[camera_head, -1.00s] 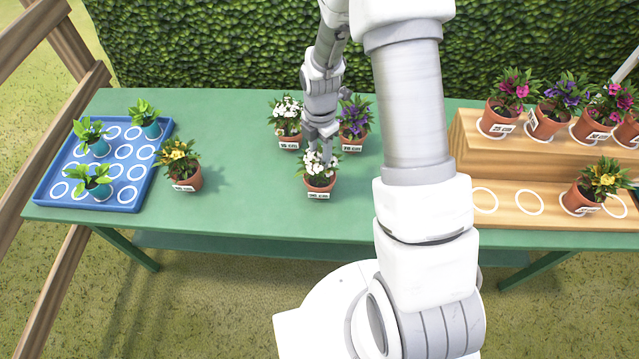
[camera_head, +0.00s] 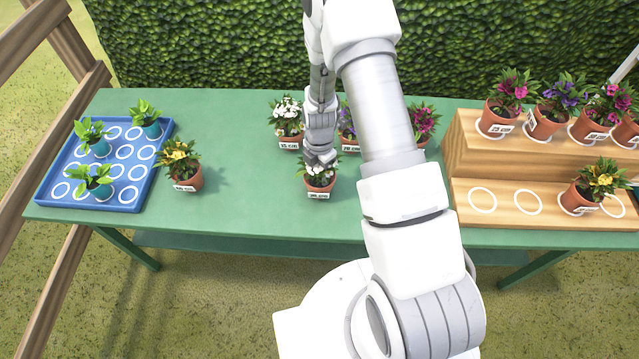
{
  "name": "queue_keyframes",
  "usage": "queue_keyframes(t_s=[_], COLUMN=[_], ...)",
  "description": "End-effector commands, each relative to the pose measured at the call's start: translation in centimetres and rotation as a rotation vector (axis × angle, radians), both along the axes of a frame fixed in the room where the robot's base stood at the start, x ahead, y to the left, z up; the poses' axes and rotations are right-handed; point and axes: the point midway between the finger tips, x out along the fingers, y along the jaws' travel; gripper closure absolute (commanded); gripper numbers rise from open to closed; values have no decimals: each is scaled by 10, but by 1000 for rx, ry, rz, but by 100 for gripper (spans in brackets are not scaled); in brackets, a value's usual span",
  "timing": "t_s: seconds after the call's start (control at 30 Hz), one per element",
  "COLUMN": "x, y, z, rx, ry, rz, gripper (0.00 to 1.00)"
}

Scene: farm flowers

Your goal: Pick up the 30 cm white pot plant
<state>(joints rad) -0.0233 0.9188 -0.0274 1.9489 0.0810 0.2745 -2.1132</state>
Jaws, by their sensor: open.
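A white-flowered plant in a terracotta pot (camera_head: 319,187) stands upright near the front middle of the green table. The label on its pot is too small to read surely. My gripper (camera_head: 320,160) is open, right above this plant, and hides most of its white flowers. I cannot tell whether the fingers touch the plant. Another white-flowered pot plant (camera_head: 287,118) stands behind it to the left, with a label that seems to read 15 cm.
A purple-flowered pot (camera_head: 347,140) and a magenta-flowered pot (camera_head: 423,122) stand behind, partly hidden by my arm. A yellow-flowered pot (camera_head: 182,166) stands left, beside a blue tray (camera_head: 130,207) of seedlings. A wooden stepped stand (camera_head: 480,165) with several pots is right. The table (camera_head: 250,215) is clear around the front pot.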

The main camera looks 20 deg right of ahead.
Motion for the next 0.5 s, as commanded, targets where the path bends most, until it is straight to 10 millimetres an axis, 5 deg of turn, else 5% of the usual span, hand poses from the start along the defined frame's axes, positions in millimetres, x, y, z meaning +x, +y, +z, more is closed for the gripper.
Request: queue_keyframes(t_s=[0.17, 0.4, 0.5], x=[0, 0, 0], y=[0, 0, 0], z=[0, 0, 0], rx=[0, 0, 0], ry=[0, 0, 0], rz=[0, 0, 0], gripper=[55, 98, 100])
